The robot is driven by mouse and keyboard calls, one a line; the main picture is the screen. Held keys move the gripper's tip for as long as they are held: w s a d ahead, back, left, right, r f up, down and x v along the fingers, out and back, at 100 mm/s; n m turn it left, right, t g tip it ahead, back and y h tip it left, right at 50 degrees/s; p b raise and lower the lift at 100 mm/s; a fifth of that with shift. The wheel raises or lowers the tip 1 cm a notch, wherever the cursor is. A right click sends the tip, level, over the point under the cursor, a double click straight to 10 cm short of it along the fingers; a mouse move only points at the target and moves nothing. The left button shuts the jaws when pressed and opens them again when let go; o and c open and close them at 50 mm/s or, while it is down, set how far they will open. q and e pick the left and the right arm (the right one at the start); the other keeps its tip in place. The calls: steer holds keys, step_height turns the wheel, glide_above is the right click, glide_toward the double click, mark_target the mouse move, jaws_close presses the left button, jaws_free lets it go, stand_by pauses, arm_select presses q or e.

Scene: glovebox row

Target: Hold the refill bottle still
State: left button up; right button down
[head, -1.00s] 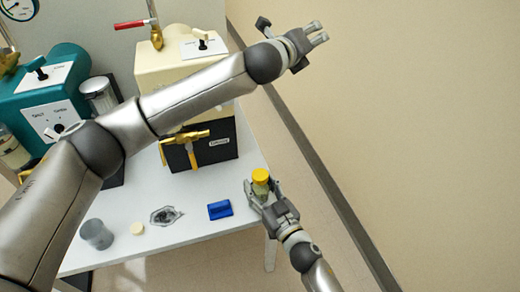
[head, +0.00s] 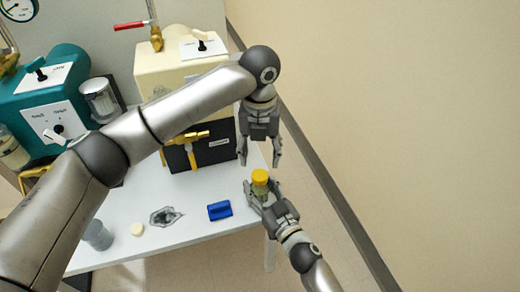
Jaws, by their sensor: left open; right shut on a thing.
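The refill bottle (head: 260,177) has a yellow cap and stands upright at the table's right edge. My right gripper (head: 257,192) is shut around its body below the cap, and the fingers hide most of the body. My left gripper (head: 260,162) is open and empty, pointing down toward the bottle. Its fingertips show just above and to either side of the yellow cap in the picture. I cannot tell how far above the cap they are.
A blue block (head: 219,210), a grey crumpled piece (head: 165,216), a pale round disc (head: 136,229) and a grey cylinder (head: 98,235) are on the white table (head: 190,234). A cream machine (head: 172,70) and a teal machine (head: 80,62) stand behind.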

mark_target(259, 175)
arm_select(q)
step_height(259, 175, down, 8)
steer(key=shift+r, duration=0.2)
steer(key=shift+c, duration=0.5)
